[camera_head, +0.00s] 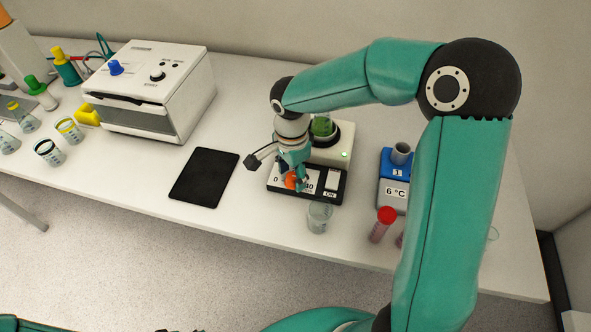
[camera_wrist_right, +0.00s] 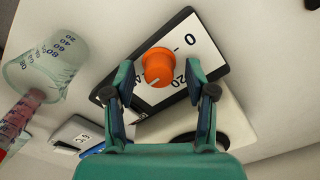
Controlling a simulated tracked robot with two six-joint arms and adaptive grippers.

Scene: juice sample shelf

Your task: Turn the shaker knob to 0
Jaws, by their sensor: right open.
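The shaker (camera_head: 328,155) stands on the bench with a green light lit. A vessel of green liquid (camera_head: 322,126) is on top. Its orange knob (camera_head: 291,181) is on the front panel, partly hidden by my right gripper (camera_head: 292,172). In the right wrist view the knob (camera_wrist_right: 157,67) lies between the two open fingers of the right gripper (camera_wrist_right: 160,76), with gaps at its sides. The 0 and 20 marks show beside it. I cannot make out where the knob points.
A beaker (camera_head: 319,217) stands just in front of the shaker, and a red-capped tube (camera_head: 382,225) is to its right. A blue-and-grey 6 °C device (camera_head: 393,180) is further right. A black tablet (camera_head: 205,177) lies left. A white machine (camera_head: 150,90) stands behind it.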

